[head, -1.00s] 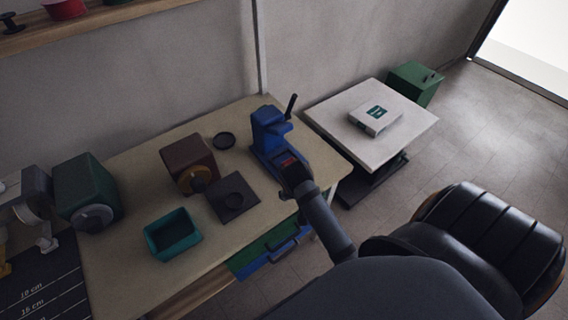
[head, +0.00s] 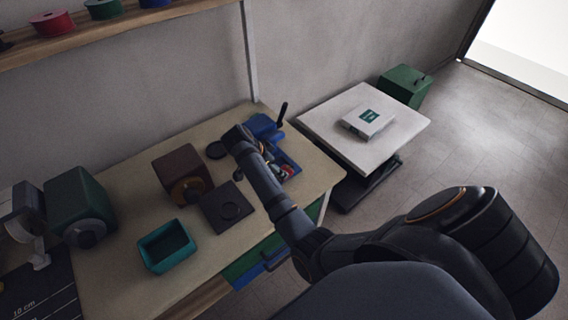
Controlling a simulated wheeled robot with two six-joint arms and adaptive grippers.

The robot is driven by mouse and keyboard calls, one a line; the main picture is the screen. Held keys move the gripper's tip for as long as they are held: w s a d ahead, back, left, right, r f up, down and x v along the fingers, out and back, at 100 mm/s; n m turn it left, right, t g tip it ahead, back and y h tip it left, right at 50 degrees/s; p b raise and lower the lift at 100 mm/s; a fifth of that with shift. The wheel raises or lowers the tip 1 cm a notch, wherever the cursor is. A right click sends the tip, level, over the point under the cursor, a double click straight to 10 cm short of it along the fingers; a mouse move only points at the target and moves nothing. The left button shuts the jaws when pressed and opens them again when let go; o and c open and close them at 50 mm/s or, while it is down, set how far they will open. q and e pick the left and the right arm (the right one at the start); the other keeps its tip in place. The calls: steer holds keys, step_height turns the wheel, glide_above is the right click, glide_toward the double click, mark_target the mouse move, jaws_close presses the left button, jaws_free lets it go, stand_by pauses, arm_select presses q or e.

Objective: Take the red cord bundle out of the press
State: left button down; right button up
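The blue press (head: 264,125) stands at the right end of the workbench, its dark lever up. A small red and white thing (head: 288,170), which looks like the red cord bundle, lies in the blue base of the press. My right arm reaches over the bench from the lower right and covers part of the press. Its wrist end is just left of the press, and the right gripper beside the red thing is dark and mostly hidden. I cannot make out its fingers or whether it touches the bundle. My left gripper is not in view.
Left of the press are a dark square plate (head: 228,208), a brown box with a knob (head: 182,170) and a teal tray (head: 167,246). A green machine (head: 77,205) stands further left. A white table with a box (head: 368,122) is on the right.

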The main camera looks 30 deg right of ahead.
steer(key=shift+d+f, duration=0.2)
steer(key=shift+f, duration=0.2)
steer(key=shift+d+f, duration=0.15)
steer(key=shift+d, duration=0.05)
steer(key=p+x, duration=0.1)
steer(key=x, duration=0.3)
steer(key=shift+w+d+f, duration=0.1)
steer(key=shift+d+f, duration=0.1)
steer(key=shift+f, duration=0.1)
steer(key=shift+a, duration=0.1)
steer(key=c, duration=1.1)
steer(key=shift+c, duration=0.2)
